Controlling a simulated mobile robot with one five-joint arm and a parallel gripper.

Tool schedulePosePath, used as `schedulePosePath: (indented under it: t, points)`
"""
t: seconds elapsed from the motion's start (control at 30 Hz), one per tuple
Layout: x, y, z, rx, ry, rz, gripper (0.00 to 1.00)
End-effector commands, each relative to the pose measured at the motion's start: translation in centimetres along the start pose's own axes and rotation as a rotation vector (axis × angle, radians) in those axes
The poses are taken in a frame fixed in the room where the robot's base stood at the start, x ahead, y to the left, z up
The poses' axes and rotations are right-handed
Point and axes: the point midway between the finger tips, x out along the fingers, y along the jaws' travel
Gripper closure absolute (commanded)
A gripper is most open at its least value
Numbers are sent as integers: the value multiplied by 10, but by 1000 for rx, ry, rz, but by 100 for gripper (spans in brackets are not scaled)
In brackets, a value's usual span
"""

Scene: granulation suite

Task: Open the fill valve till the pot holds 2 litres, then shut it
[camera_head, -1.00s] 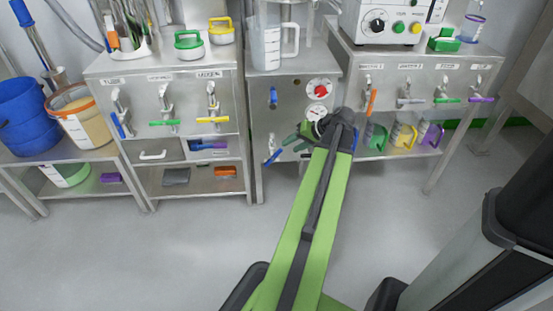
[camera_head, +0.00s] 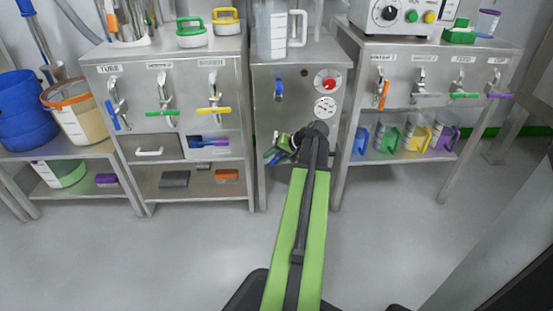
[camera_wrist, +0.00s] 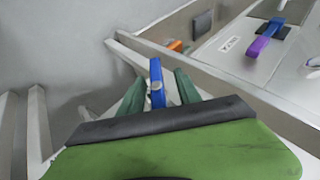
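The middle steel cabinet (camera_head: 268,120) has an upright blue lever (camera_head: 279,89) on its upper front and a lower blue lever (camera_head: 271,153), partly hidden by my gripper. I cannot tell which is the fill valve. My gripper (camera_head: 282,149) is at the lower lever. In the wrist view, my gripper's green fingers (camera_wrist: 159,92) are apart, one on each side of a blue handle (camera_wrist: 156,78), with narrow gaps showing. A clear jug (camera_head: 272,30) with a white handle stands on the cabinet; I cannot tell if it is the pot. Its level is unreadable.
A red knob (camera_head: 327,80) and a round dial (camera_head: 325,108) are on the cabinet front. Other levered cabinets stand on both sides, with coloured jugs (camera_head: 413,138) on the right shelf. Buckets (camera_head: 24,108) stand at far left. The floor in front is clear.

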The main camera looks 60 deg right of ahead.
Motion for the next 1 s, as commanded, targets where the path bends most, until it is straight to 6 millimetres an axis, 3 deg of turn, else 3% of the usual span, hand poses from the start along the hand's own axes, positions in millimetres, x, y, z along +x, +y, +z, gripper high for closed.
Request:
schedulePosePath:
  t: [0.07,0.37,0.53,0.57,0.63,1.0]
  points:
    - [0,0,0,0,0,0,60]
    - [-1,0,0,0,0,0,99]
    - [-1,0,0,1,0,-1,100]
    - [-2,10,-17,4,3,0,100]
    - [-2,5,-6,2,3,3,100]
    - [-5,3,1,-51,-2,127,100]
